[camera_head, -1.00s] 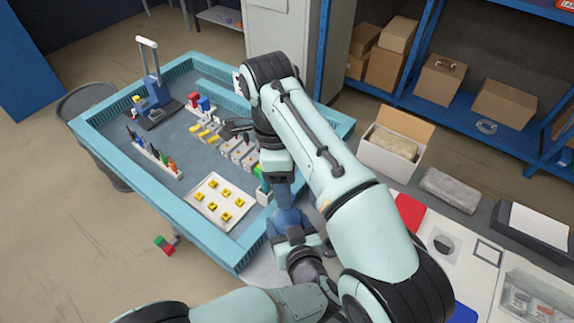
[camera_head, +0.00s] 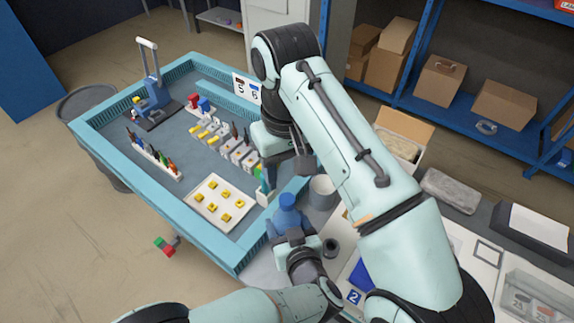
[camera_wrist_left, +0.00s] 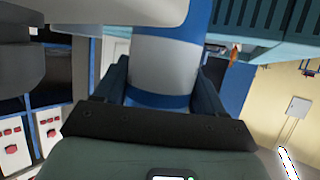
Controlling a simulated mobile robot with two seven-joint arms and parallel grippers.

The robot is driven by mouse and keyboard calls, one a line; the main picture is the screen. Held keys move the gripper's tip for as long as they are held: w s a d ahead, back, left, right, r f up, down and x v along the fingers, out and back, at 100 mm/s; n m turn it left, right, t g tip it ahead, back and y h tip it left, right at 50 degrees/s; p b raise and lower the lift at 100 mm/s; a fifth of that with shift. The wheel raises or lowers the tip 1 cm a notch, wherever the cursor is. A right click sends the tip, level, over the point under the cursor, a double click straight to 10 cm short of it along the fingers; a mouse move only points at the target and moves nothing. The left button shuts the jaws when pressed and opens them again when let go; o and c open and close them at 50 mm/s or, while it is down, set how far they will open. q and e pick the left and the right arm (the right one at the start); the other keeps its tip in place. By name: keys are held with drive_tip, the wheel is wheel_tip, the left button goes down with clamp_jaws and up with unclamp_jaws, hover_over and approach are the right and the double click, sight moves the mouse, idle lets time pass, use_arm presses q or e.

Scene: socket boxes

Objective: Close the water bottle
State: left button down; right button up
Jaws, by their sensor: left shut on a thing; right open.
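The blue water bottle (camera_head: 288,217) stands roughly upright at the tray's near right corner in the head view. My left gripper (camera_head: 294,237) is shut around its body. In the left wrist view the bottle (camera_wrist_left: 165,65) shows a pale band and a blue lower part between the two fingers. My right gripper (camera_head: 303,160) is open above and beyond the bottle, apart from it. A small dark round piece (camera_head: 331,248) lies just right of the bottle; I cannot tell if it is the cap. The bottle's mouth is not clear.
A grey cylindrical container (camera_head: 322,191) stands behind the bottle, close to my right arm. The blue-rimmed tray table (camera_head: 190,215) holds blocks, markers and a white board of yellow pieces (camera_head: 218,203). Boxes and shelves (camera_head: 440,80) are at the right.

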sight(287, 198)
drive_tip(key=shift+r+n, duration=0.15)
drive_tip(key=shift+n, duration=0.45)
drive_tip(key=shift+f, duration=4.05)
clamp_jaws()
drive_tip(key=m, duration=0.5)
drive_tip(key=shift+o, duration=0.4)
unclamp_jaws()
drive_tip(key=shift+r, duration=0.1)
